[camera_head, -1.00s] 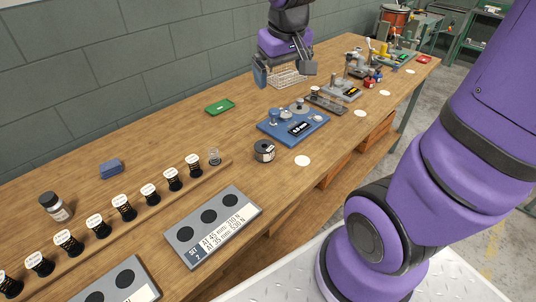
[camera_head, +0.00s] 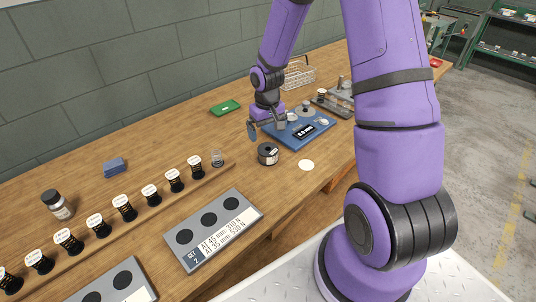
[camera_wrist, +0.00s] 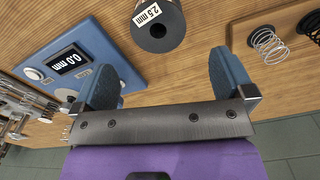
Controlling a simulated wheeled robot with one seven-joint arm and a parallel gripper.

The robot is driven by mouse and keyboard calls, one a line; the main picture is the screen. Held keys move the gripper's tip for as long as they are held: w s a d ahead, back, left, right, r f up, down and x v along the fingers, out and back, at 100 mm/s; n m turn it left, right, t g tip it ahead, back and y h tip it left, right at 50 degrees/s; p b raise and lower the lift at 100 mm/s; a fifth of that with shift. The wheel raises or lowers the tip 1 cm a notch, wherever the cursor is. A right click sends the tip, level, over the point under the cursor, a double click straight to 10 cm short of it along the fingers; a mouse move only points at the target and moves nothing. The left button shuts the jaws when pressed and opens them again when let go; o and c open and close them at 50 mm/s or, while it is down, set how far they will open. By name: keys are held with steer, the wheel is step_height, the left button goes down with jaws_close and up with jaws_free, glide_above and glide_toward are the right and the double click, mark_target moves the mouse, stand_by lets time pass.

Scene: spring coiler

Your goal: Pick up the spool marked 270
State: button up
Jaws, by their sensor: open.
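No mark reading 270 can be made out in any view. A dark cylinder (camera_head: 268,154) with a pale label stands on the bench; in the wrist view the dark cylinder (camera_wrist: 158,22) reads "2.5 mm". I cannot tell whether it is the spool named. My gripper (camera_head: 268,126) is open and empty, above the bench just behind this cylinder and beside the blue gauge. In the wrist view my blue fingers (camera_wrist: 164,80) are spread wide, with the cylinder beyond them, not between them.
The blue gauge (camera_head: 318,138) shows 0.0 mm. Several labelled springs stand on a wooden rail (camera_head: 135,222) at left.

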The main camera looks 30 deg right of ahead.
mark_target(268, 153)
step_height(268, 153, down, 10)
steer(key=shift+d+f, duration=0.1)
steer(key=shift+f, duration=0.15)
steer(key=c, duration=1.2)
